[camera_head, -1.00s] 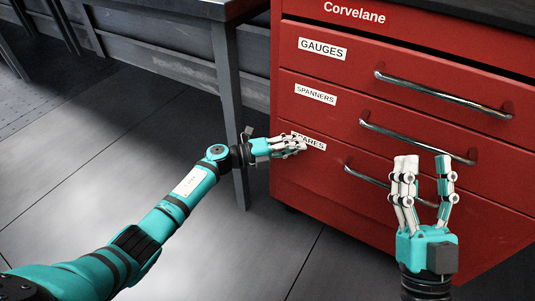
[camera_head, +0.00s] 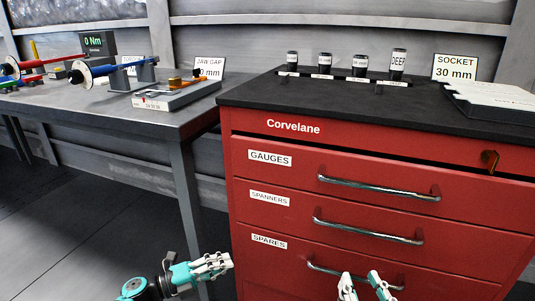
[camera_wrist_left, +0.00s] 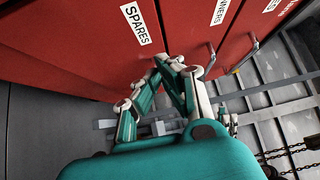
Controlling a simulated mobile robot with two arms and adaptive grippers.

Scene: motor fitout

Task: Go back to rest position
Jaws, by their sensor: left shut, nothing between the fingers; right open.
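My left gripper (camera_head: 212,266) is low in the head view, in front of the lower left of the red cabinet (camera_head: 262,222). It is shut and empty. In the left wrist view its fingers (camera_wrist_left: 160,75) come together near the cabinet front, below the SPARES label (camera_wrist_left: 136,24); I cannot tell whether they touch it. My right gripper (camera_head: 362,284) is at the bottom of the head view, in front of the lowest drawer's handle (camera_head: 350,272). Its fingers are apart and empty; its palm is below the picture. The drawers labelled GAUGES (camera_head: 270,158), SPANNERS (camera_head: 270,198) and SPARES (camera_head: 269,241) appear closed.
On the black cabinet top (camera_head: 300,100) stand several dark sockets (camera_head: 360,65), a SOCKET 30 mm sign (camera_head: 455,68) and a pale tray (camera_head: 495,103). A grey bench (camera_head: 130,120) at left holds tools and a torque display (camera_head: 94,43). Floor at lower left is open.

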